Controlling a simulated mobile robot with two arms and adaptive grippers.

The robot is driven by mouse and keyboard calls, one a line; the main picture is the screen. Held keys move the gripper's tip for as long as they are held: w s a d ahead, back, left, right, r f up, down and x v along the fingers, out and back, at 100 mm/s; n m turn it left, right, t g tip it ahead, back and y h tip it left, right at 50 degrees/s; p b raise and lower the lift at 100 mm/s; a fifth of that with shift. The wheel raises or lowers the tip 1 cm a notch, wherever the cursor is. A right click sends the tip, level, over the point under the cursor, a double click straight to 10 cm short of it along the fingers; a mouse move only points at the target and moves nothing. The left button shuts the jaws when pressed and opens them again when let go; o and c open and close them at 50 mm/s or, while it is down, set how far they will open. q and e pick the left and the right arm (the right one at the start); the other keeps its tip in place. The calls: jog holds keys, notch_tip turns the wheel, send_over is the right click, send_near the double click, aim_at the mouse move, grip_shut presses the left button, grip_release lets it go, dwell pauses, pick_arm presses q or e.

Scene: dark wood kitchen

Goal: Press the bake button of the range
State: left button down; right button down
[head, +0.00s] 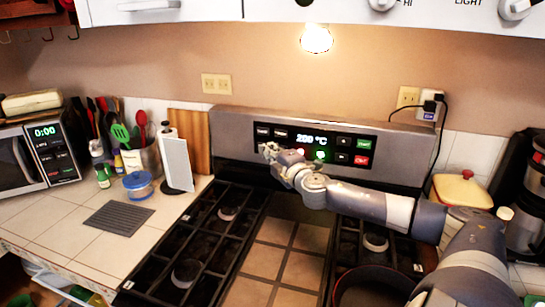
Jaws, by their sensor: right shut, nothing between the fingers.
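The range's steel back panel (400,150) stands against the wall and carries a black control strip. Its display (312,139) reads 200 °C. Small buttons (262,131) sit on the strip left of the display, with labels too small to read. A green button and a red button sit at its right end. My right gripper (267,150) is shut and empty, with its tips in front of the left part of the strip, just below the left buttons. I cannot tell whether it touches the panel. My left gripper is out of view.
Black burner grates (205,240) flank a tiled centre section, with a dark pan (372,288) at front right. A paper towel holder (176,165), utensil crock (142,158) and microwave (40,150) stand left.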

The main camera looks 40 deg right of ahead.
jog(key=shift+v, duration=1)
dwell(0.4)
